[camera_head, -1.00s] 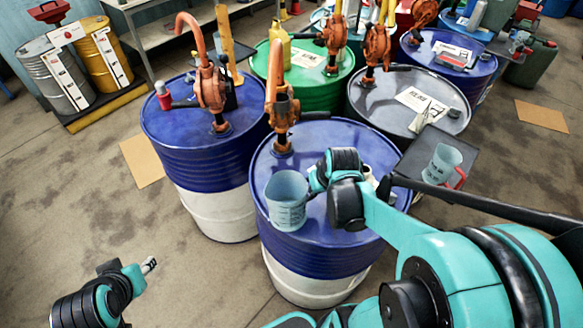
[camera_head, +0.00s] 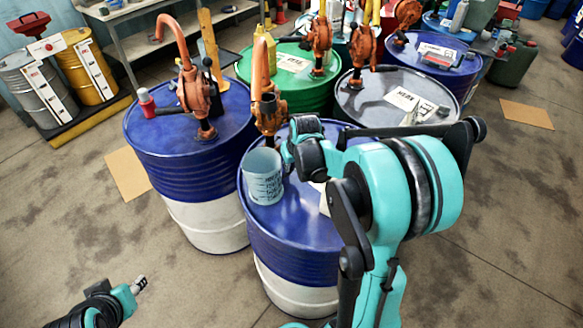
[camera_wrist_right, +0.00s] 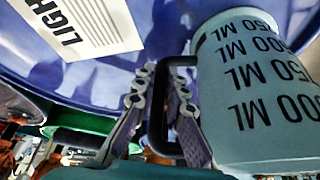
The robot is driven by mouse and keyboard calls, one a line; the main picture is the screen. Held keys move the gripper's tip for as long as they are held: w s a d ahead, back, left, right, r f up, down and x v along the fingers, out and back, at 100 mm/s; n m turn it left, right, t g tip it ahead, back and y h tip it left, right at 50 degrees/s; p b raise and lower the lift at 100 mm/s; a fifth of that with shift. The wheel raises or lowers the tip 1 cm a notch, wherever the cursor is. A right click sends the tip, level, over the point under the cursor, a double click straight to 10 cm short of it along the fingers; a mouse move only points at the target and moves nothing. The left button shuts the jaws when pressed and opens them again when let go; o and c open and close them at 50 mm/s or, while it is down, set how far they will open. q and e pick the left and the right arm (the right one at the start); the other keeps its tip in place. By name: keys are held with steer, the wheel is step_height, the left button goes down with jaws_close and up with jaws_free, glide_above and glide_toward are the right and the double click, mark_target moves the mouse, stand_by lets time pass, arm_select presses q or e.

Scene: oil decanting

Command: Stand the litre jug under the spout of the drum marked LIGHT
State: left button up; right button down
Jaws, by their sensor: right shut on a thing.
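The litre jug (camera_head: 263,180), pale blue-grey with dark volume marks, is upright at the near blue-and-white drum (camera_head: 290,235). Whether its base touches the lid, I cannot tell. My right gripper (camera_head: 290,150) is shut on its dark handle; the wrist view shows the handle between the fingers (camera_wrist_right: 160,85) and the jug (camera_wrist_right: 255,90) beside them. A white label (camera_wrist_right: 75,25) reading "LIGH", its end cut off, lies on the blue lid there. The drum's orange pump (camera_head: 266,105) stands just behind the jug. My left gripper (camera_head: 138,286) is low at left, away from the drums.
Another blue-and-white drum (camera_head: 190,160) with an orange pump (camera_head: 196,90) stands close on the left. A green drum (camera_head: 300,95) and a grey drum (camera_head: 395,100) stand behind.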

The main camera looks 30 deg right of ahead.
steer(key=shift+r, duration=0.15)
steer(key=c, duration=1.9)
jaws_free()
steer(key=shift+f, duration=0.2)
steer(key=shift+c, duration=0.2)
steer(key=o, duration=0.4)
steer(key=shift+c, duration=0.2)
